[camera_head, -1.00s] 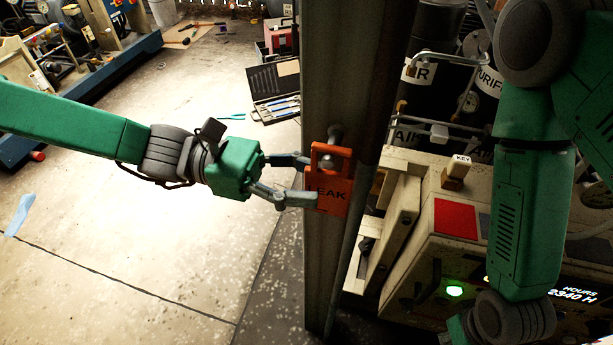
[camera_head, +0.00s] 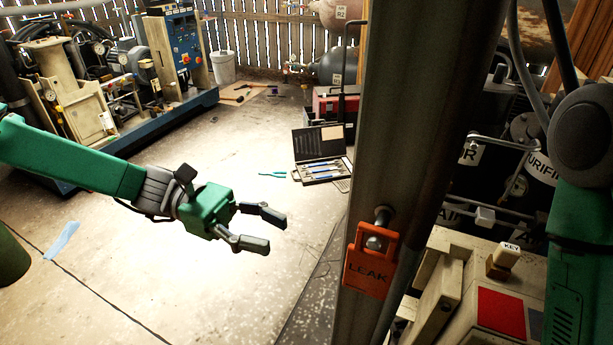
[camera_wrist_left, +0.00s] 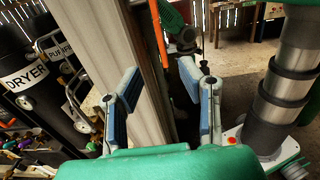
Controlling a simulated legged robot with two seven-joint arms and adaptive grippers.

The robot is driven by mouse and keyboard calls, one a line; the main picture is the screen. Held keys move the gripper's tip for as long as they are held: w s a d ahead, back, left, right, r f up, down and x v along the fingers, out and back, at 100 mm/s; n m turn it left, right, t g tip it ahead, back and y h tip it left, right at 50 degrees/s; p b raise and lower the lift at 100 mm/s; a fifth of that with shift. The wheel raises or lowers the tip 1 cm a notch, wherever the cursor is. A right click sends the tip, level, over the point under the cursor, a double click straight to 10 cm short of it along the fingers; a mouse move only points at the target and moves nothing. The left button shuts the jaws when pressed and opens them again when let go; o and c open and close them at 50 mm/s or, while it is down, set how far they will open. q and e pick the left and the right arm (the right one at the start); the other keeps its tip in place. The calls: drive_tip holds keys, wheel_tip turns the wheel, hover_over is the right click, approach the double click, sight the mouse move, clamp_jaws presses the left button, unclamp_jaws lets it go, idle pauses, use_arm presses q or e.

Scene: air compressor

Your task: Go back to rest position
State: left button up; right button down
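My left gripper (camera_head: 266,229) is open and empty in the head view, left of the metal post and apart from it. In the left wrist view its two fingers (camera_wrist_left: 163,92) are spread with nothing between them.
A cream machine (camera_head: 470,300) with a KEY block (camera_head: 503,257) stands right of the post. An open tool case (camera_head: 322,165) lies on the floor behind. A blue-based compressor (camera_head: 180,60) stands at the back left. The floor around my left gripper is clear.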

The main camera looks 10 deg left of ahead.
use_arm(q)
drive_tip(key=s+f+m+y, duration=0.1)
drive_tip(key=s+f+y, duration=0.25)
drive_tip(key=f, duration=0.35)
drive_tip(key=s+a+f+m+y, duration=0.1)
drive_tip(key=s+f+m+y, duration=0.1)
drive_tip(key=s+f, duration=0.4)
drive_tip(key=s+f+m+y, duration=0.1)
drive_tip(key=s+f+y, duration=0.2)
drive_tip(key=f, duration=0.6)
drive_tip(key=s+a+f+m+t+y, duration=0.3)
drive_tip(key=a+f+m+y, duration=0.1)
drive_tip(key=a, duration=0.4)
drive_tip(key=s+a+f+m+t+y, duration=0.2)
drive_tip(key=s+a+f+m+y, duration=0.1)
drive_tip(key=a+m, duration=0.4)
drive_tip(key=shift+a+f+t+y, duration=0.4)
drive_tip(key=shift+a+f+y, duration=0.25)
drive_tip(key=shift+a+y, duration=0.2)
drive_tip(key=shift+w, duration=0.15)
